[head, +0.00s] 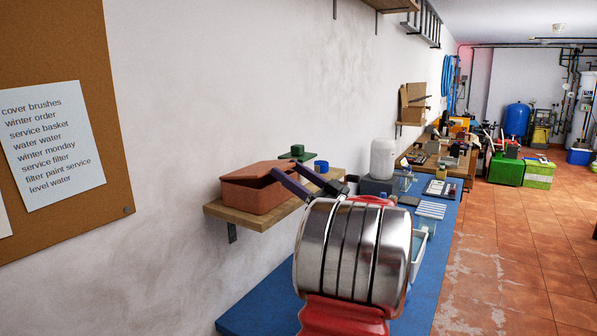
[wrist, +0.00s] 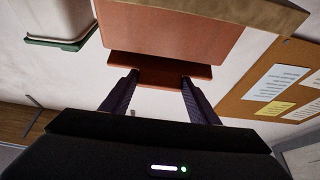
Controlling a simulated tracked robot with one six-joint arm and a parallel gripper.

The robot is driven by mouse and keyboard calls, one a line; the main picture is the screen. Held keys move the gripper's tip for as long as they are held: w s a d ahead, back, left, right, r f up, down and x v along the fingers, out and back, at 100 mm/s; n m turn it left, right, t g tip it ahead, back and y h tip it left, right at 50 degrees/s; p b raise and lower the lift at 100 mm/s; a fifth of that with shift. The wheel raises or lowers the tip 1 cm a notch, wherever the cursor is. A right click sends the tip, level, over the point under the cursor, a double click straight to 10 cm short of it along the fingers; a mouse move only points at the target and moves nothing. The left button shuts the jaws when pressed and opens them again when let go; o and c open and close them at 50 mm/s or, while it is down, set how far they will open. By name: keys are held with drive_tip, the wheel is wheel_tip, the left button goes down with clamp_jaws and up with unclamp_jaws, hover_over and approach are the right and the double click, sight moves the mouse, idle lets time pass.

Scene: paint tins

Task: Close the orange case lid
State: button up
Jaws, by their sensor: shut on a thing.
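The orange case (head: 253,195) sits on a wooden wall shelf. Its lid (head: 258,169) is raised at the edge nearest my gripper, with a dark gap between lid and body, so it is partly open. My gripper (head: 285,168) reaches in from the right, its two dark fingers at that raised edge. In the wrist view the lid (wrist: 160,72) lies between the fingertips of my gripper (wrist: 158,80), which is shut on it. The case body (wrist: 170,32) shows beyond it. The far side of the case and its hinge are hidden.
The wooden shelf (head: 230,220) is narrow. A green object (head: 297,152) and a blue one (head: 321,166) stand near its right end. A blue workbench (head: 245,312) runs below with a white container (head: 383,158). The wall and a corkboard (head: 110,185) are on the left.

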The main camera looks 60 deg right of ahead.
drive_tip(key=shift+w+f, duration=0.65)
drive_tip(key=shift+w, duration=0.05)
drive_tip(key=o, duration=1.5)
drive_tip(key=shift+s+f, duration=0.1)
drive_tip(key=v, duration=0.4)
drive_tip(key=r+v, duration=0.1)
drive_tip(key=v, duration=0.9)
drive_tip(key=shift+s+d+r, duration=0.15)
drive_tip(key=shift+s, duration=0.45)
